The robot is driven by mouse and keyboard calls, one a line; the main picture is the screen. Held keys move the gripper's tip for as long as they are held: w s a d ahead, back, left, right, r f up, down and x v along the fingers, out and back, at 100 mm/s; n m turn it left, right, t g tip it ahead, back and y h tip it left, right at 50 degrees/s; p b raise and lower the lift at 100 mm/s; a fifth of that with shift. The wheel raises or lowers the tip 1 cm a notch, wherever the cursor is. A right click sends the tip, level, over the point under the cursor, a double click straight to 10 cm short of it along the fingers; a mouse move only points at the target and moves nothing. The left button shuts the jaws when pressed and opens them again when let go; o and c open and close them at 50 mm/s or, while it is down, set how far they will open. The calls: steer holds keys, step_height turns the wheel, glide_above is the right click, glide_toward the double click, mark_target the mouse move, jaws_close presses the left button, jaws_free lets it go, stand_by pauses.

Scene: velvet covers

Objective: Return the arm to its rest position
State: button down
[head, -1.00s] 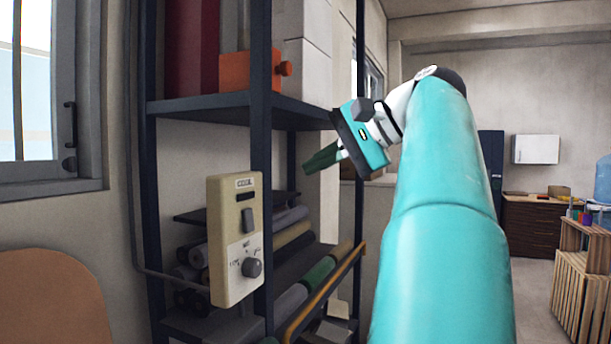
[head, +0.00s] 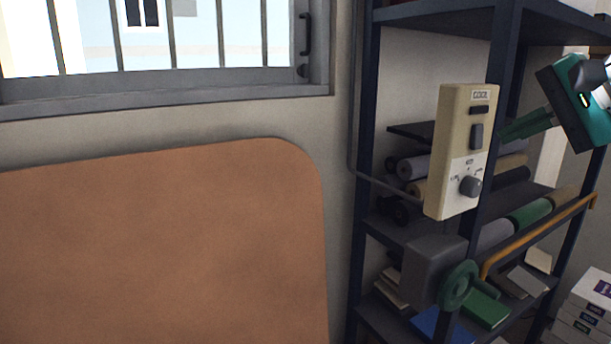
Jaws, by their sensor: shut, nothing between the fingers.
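My gripper (head: 510,130) is at the right edge of the head view, with a teal body and green fingers pointing left. The fingers are together and empty. Their tips appear just right of the beige control box (head: 462,150), in front of the dark shelf post; I cannot tell how far apart in depth they are. Most of my arm is outside the picture.
The dark metal shelf rack (head: 366,170) holds rolls, books and an orange rail (head: 530,235). A grey box with a green handwheel (head: 457,287) sits below the control box. White boxes (head: 588,310) stand lower right. A brown rounded panel (head: 170,245) fills the lower left, under a barred window (head: 160,85).

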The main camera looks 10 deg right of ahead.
steer(key=s+a+f+n+g+h, duration=0.1)
steer(key=s+a+f+n, duration=0.1)
steer(key=a+f+n, duration=0.2)
steer(key=s+a+f+n+g+h, duration=0.1)
steer(key=a+f, duration=0.9)
steer(key=f, duration=1)
steer(key=s+a+f+n+g+h, duration=0.2)
steer(key=s+a+f+n, duration=0.2)
steer(key=a+f+n, duration=0.3)
step_height(320, 180, down, 5)
steer(key=shift+s+a+r+n, duration=0.1)
steer(key=shift+s+a+n, duration=0.3)
steer(key=shift+a, duration=0.05)
steer(key=shift+s, duration=0.15)
